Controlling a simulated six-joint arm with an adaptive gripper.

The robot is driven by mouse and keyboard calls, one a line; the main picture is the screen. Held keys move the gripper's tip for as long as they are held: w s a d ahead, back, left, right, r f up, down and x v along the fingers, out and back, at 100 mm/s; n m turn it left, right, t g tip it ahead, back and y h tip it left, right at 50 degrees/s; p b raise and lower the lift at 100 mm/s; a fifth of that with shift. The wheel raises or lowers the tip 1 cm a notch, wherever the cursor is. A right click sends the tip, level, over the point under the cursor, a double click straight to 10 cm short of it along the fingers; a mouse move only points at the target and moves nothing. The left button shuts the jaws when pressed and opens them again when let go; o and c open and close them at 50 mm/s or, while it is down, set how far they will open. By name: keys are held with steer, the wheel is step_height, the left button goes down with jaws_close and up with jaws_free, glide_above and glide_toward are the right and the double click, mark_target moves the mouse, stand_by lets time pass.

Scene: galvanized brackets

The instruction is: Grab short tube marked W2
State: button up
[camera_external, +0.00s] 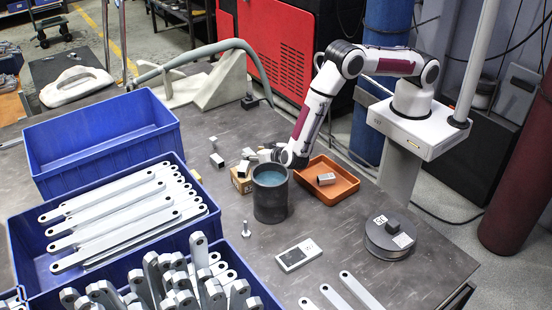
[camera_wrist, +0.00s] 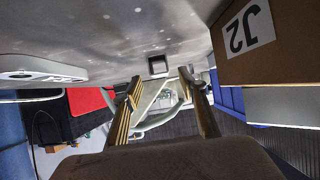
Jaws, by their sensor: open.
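Another short tube (camera_external: 325,178) lies in the orange tray. No W2 mark is readable on any tube. My gripper (camera_wrist: 160,78) is open and empty in the wrist view. A short tube (camera_wrist: 158,65) shows its dark open end beyond and between the fingertips, apart from them.
The dark cup (camera_external: 270,197) and orange tray (camera_external: 345,188) stand close to my wrist. A cardboard box (camera_wrist: 270,45) with a black-lettered label is close on the right in the wrist view. Blue bins (camera_external: 100,140) fill the left. The table's right front has free room.

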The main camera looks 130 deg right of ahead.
mark_target(251, 153)
steer(key=shift+x, duration=2.25)
jaws_close()
